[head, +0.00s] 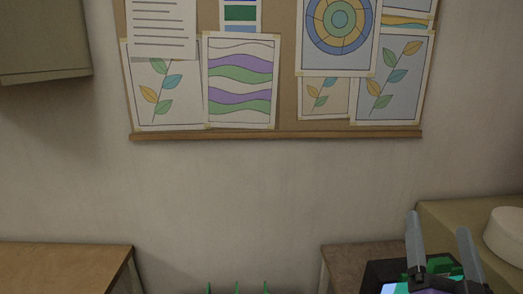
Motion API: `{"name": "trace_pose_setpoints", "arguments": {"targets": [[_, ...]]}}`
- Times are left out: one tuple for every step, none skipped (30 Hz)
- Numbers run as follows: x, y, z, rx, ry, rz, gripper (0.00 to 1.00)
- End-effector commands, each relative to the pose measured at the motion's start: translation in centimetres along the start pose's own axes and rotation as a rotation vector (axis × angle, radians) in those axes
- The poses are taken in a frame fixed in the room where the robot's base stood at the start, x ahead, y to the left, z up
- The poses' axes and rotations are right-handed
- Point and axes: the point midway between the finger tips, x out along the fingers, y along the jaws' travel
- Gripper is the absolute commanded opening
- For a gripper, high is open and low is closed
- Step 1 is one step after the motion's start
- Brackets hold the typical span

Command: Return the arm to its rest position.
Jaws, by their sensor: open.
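My gripper (437,232) shows at the lower right of the head view. Its two grey fingers point up and stand apart, with nothing between them. The dark body of the gripper below them is cut off by the bottom edge of the picture. The rest of my arm is out of view.
A pinboard (285,100) with several drawings hangs on the wall. A cabinet (42,40) hangs at the upper left. Wooden tabletops stand at the lower left (65,265) and lower right (360,256). A white round object (505,236) is at the right edge. Green tips (238,288) show at the bottom.

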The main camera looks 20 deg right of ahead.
Motion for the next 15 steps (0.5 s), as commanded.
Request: {"name": "trace_pose_setpoints", "arguments": {"targets": [[-2.2, -0.5, 1.3, 0.021, -0.035, 0.009, 0.81], [-3.3, -0.7, 1.9, 0.028, -0.051, 0.014, 0.81], [-4.9, -1.0, 2.5, 0.034, -0.073, 0.017, 0.81], [-6.1, -1.2, 3.1, 0.037, -0.093, 0.018, 0.81], [-7.3, -1.4, 3.6, 0.038, -0.113, 0.017, 0.81], [-9.0, -1.6, 4.2, 0.037, -0.14, 0.015, 0.81], [-10.2, -1.8, 4.6, 0.034, -0.162, 0.01, 0.81], [-11.5, -1.9, 5.0, 0.03, -0.184, 0.004, 0.81], [-13.3, -2.2, 5.5, 0.025, -0.217, -0.007, 0.81], [-14.6, -2.3, 5.8, 0.017, -0.24, -0.018, 0.81], [-15.8, -2.5, 6.1, 0.008, -0.266, -0.03, 0.81], [-17.6, -2.6, 6.5, -0.005, -0.302, -0.048, 0.81], [-18.9, -2.7, 6.8, -0.017, -0.329, -0.065, 0.81], [-20.3, -2.8, 7.0, -0.03, -0.358, -0.083, 0.81], [-22.0, -2.8, 7.2, -0.048, -0.395, -0.111, 0.81]]}}
